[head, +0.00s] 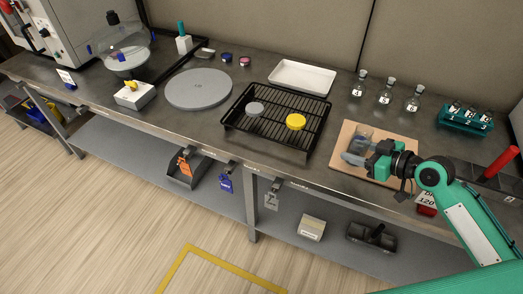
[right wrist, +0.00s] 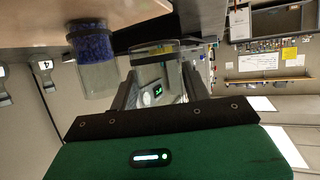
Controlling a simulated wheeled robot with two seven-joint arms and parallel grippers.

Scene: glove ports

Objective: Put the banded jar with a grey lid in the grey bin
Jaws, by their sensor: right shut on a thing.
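My right gripper (head: 352,155) is low over a tan board (head: 400,145) at the right of the bench. It is shut on a clear jar (right wrist: 165,75), which sits between the fingers in the right wrist view. A dark band (right wrist: 152,48) runs around this jar; I cannot make out its lid. A second jar with blue contents (right wrist: 92,52) stands beside it; it also shows on the board in the head view (head: 362,133). My left gripper is not in view.
A black wire rack (head: 262,131) holds a grey lid (head: 255,108) and a yellow lid (head: 296,121). A white tray (head: 302,77), several numbered flasks (head: 387,93) and a green tube rack (head: 466,118) stand nearby. A grey disc (head: 198,89) lies left of the rack.

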